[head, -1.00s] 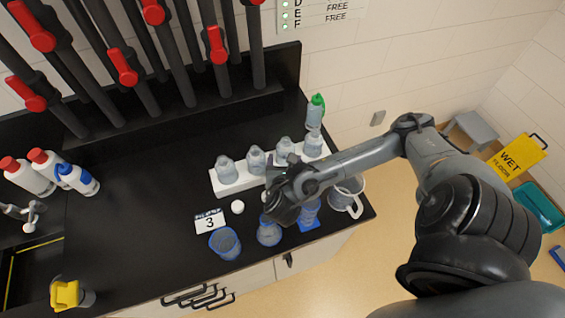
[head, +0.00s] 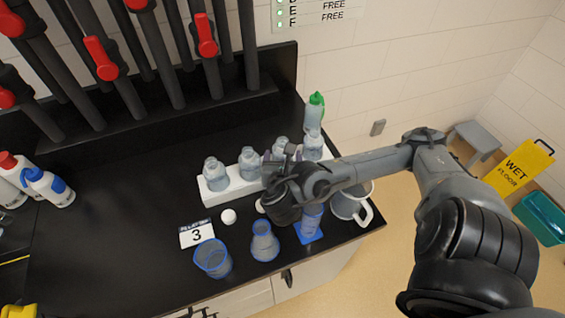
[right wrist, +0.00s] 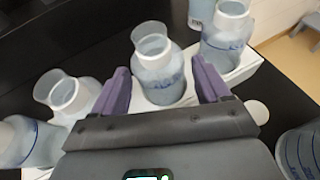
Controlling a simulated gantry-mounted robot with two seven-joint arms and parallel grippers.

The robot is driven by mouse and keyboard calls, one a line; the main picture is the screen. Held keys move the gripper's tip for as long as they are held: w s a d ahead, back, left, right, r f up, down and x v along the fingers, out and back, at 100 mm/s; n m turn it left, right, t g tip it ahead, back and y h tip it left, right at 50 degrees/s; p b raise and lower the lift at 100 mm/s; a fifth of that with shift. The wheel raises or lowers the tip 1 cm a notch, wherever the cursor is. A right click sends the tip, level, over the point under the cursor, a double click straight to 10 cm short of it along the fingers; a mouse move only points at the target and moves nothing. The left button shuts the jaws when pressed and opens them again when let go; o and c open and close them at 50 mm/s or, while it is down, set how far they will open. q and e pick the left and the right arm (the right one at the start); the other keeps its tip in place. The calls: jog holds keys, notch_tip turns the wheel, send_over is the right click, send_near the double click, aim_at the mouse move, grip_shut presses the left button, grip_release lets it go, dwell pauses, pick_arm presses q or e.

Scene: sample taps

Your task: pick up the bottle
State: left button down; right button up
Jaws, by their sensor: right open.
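Several clear, open-necked bottles stand upright in a white rack (head: 212,198) on the black bench. My right gripper (right wrist: 163,85) is open, its purple fingers on either side of one bottle (right wrist: 158,75), the third from the left. In the right wrist view this bottle stands between and beyond the fingertips, and I cannot tell whether they touch it. In the head view my right wrist partly covers that bottle (head: 281,146). Other bottles stand to its left (head: 249,164) and right (head: 312,146). My left gripper is not in view.
A green-capped bottle (head: 315,112) stands behind the rack's right end. In front are a blue-tinted beaker (head: 212,260), a flask (head: 264,243), a blue-based cylinder (head: 311,222) and a handled jug (head: 349,204).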

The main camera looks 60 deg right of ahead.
jog(key=shift+w+d+f+b, duration=0.15)
jog(key=shift+d+f+b, duration=0.05)
jog(key=shift+f+b, duration=0.15)
jog(key=b+x, duration=0.2)
jog(key=x, duration=0.2)
jog(key=shift+w+d, duration=0.2)
jog(key=c, duration=0.7)
